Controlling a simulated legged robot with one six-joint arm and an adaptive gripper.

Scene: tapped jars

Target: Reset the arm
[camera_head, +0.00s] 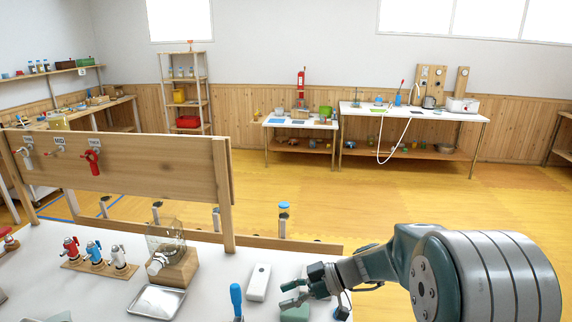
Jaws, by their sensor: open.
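My arm reaches in from the lower right of the head view. My gripper (284,294) is at the front of the white table, with its fingers apart and pointing left. A pale green block (295,313) lies just under and beside the fingers; I cannot tell whether they touch it. A white box-shaped device (259,282) lies just left of the fingers. A blue-handled tool (236,300) stands farther left. The glass jar (165,236) with a white tap sits on a wooden block (177,269), and a metal tray (156,302) lies in front of it.
A wooden panel (150,170) with red and white taps stands along the table's far side on posts. Red, blue and white small taps (94,254) stand on a wooden strip at left. Beyond is open yellow floor (400,205), with benches and shelves along the walls.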

